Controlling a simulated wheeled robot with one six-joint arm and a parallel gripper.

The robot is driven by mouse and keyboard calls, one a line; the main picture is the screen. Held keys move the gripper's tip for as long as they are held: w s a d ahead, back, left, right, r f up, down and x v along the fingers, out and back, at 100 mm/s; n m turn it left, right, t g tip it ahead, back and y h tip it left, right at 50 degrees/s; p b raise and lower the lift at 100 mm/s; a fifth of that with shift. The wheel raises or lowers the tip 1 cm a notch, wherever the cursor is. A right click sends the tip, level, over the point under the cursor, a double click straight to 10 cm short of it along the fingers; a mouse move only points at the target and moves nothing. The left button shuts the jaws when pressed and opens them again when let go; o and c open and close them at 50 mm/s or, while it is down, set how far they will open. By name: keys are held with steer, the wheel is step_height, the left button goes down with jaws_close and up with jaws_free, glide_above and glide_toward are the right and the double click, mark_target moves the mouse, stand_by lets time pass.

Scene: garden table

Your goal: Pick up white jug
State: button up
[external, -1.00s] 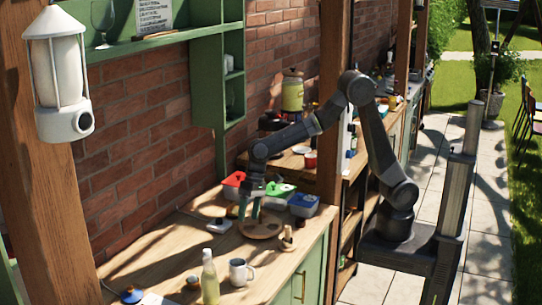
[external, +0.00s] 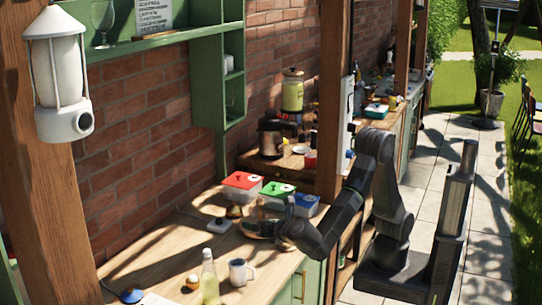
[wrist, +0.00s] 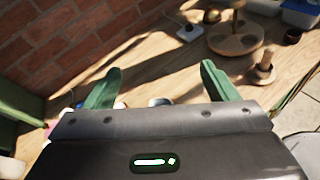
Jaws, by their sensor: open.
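The white jug, a small mug-like vessel with a handle (external: 238,273), stands upright on the wooden counter near its front edge, right of a bottle. In the wrist view a small pale rounded piece (wrist: 160,102) shows between the fingers, just above the gripper body; it may be the jug's rim, and the rest is hidden. My gripper (wrist: 160,86) is open, its two green fingers wide apart with nothing held between them. In the external view my forearm and wrist are beyond the jug, and the fingers cannot be made out clearly.
A yellowish bottle (external: 209,278) stands left of the jug. A small round jar (external: 192,284) and a blue-lidded item (external: 131,295) are further left. A round wooden stand (wrist: 252,43) and a small wooden peg piece (wrist: 264,72) are at right in the wrist view. Lidded boxes (external: 242,183) line the wall.

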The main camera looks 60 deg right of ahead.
steer(key=s+a+r+n+t+y+b, duration=0.2)
steer(key=s+a+n+t, duration=0.2)
steer(key=s+a+n, duration=0.15)
glide_toward(244, 274)
steer(key=shift+m, duration=0.35)
steer(key=p+x, duration=0.3)
steer(key=x, duration=0.9)
steer(key=shift+w+d, duration=0.2)
steer(key=shift+w, duration=0.05)
steer(key=c, duration=1.3)
